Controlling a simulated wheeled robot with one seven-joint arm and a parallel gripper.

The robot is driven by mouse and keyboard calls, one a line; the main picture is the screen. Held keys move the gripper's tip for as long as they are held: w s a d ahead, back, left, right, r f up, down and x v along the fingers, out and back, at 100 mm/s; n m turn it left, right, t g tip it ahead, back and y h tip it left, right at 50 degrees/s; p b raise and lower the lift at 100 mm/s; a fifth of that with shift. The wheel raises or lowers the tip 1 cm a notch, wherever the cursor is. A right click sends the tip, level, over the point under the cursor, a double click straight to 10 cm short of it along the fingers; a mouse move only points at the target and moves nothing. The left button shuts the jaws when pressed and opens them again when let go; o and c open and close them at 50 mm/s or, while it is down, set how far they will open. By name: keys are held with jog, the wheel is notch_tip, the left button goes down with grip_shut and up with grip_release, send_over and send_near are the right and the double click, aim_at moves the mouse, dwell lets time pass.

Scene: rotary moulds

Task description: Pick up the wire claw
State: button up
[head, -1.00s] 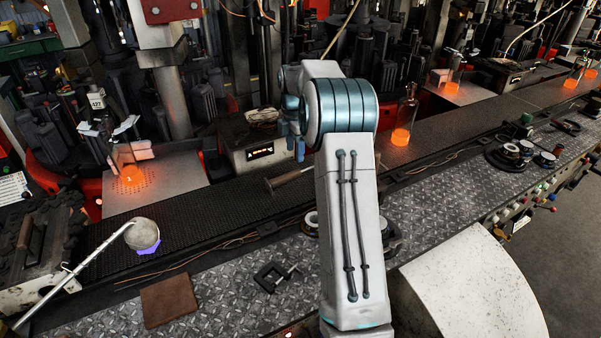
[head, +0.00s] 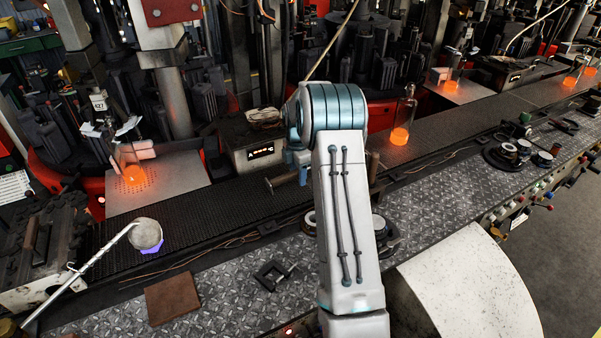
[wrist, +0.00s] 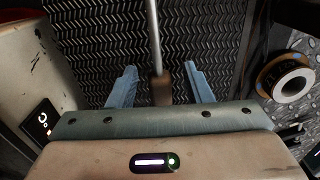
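A thin metal rod with a brown handle (wrist: 162,90) lies over the dark ribbed strip in the wrist view; I take it for the wire claw, but its far end is out of that frame. My gripper (wrist: 161,84) is open, its two blue fingers on either side of the handle with gaps visible. In the head view, my gripper (head: 300,172) is low over the strip, partly hidden by my arm. A brown tool (head: 284,180) shows just left of the fingers there, the rest of it hidden.
A control box (head: 250,142) stands close behind my gripper. A glowing bottle (head: 399,137) stands on the strip to the right. A round ring part (wrist: 285,78) is at right.

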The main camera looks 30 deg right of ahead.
grip_shut()
jog(key=shift+r, duration=0.1)
